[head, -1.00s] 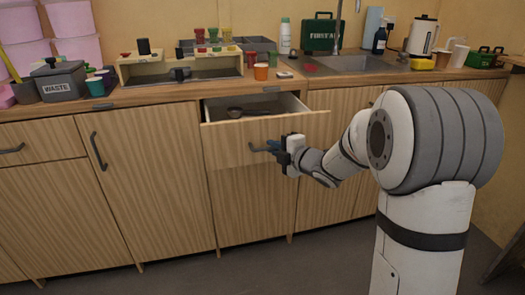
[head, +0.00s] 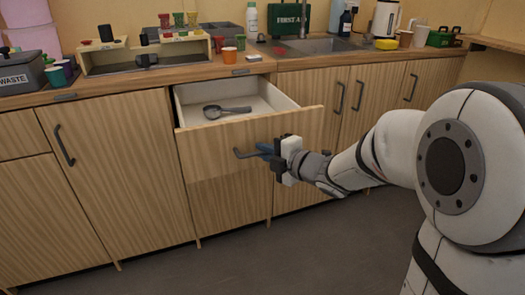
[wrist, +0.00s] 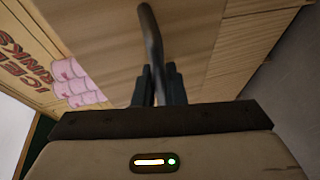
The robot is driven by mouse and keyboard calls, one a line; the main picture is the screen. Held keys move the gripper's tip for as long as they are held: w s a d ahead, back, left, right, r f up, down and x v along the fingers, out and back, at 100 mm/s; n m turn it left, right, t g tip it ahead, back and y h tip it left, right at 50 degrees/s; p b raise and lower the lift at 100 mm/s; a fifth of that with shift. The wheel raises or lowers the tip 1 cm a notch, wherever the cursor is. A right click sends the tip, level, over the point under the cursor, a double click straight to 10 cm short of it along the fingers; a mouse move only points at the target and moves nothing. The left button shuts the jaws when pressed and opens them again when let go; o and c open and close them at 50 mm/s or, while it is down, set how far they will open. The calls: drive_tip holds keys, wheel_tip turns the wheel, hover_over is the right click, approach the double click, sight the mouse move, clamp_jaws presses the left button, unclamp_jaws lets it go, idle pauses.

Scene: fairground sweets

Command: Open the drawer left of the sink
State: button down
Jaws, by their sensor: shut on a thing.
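The drawer (head: 215,147) left of the sink (head: 325,45) stands pulled out from the wooden counter, with its white inside showing. A dark grey scoop (head: 227,111) lies in it. My gripper (head: 268,150) is at the front of the drawer, shut on the right part of the dark bar handle (head: 246,153). In the wrist view the handle (wrist: 152,40) runs down between the two dark fingers (wrist: 158,85). The fingers hide part of the handle.
Closed cupboard doors flank the drawer, such as the tall door (head: 110,160) at left. The grey floor (head: 240,262) in front is clear.

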drive_tip(key=shift+w+d, duration=0.1)
drive_tip(key=shift+d, duration=0.1)
drive_tip(key=c, duration=1.8)
unclamp_jaws()
drive_tip(key=o, duration=0.3)
drive_tip(key=shift+a, duration=0.2)
drive_tip(key=shift+s+d+r, duration=0.1)
drive_tip(key=shift+s+d, duration=0.1)
drive_tip(key=shift+s, duration=0.05)
drive_tip(key=p+v, duration=0.2)
drive_tip(key=v, duration=0.5)
drive_tip(key=shift+s, duration=0.1)
